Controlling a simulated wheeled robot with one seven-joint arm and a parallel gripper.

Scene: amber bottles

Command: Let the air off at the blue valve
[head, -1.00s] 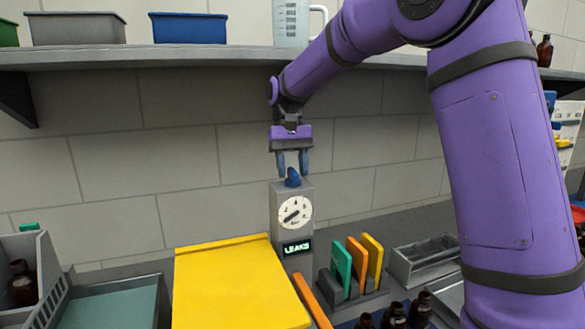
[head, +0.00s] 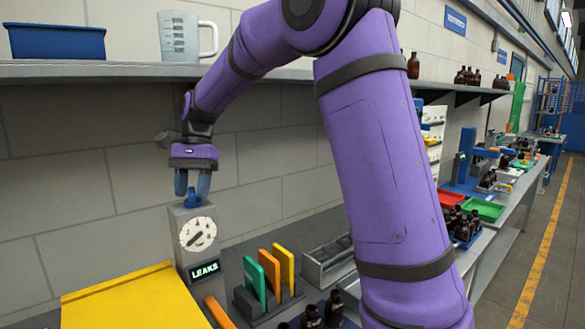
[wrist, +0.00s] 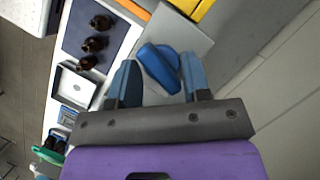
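The blue valve (head: 192,198) is a small knob on top of a grey gauge box (head: 181,246) with a round white dial (head: 198,234) and a small lit display (head: 205,269) reading "LEAKS". My gripper (head: 193,192) points down at the valve, with its blue fingers at the knob's height. In the wrist view the valve (wrist: 158,68) lies between the two spread fingertips, turned at an angle. A gap shows between the knob and at least the left finger; whether the right finger touches it is unclear.
A yellow panel (head: 130,300) lies in front of the box on the left. Green, orange and yellow plates (head: 270,275) stand in a rack to the right. A shelf (head: 90,70) overhangs behind, carrying a blue bin (head: 56,41) and a measuring jug (head: 180,36).

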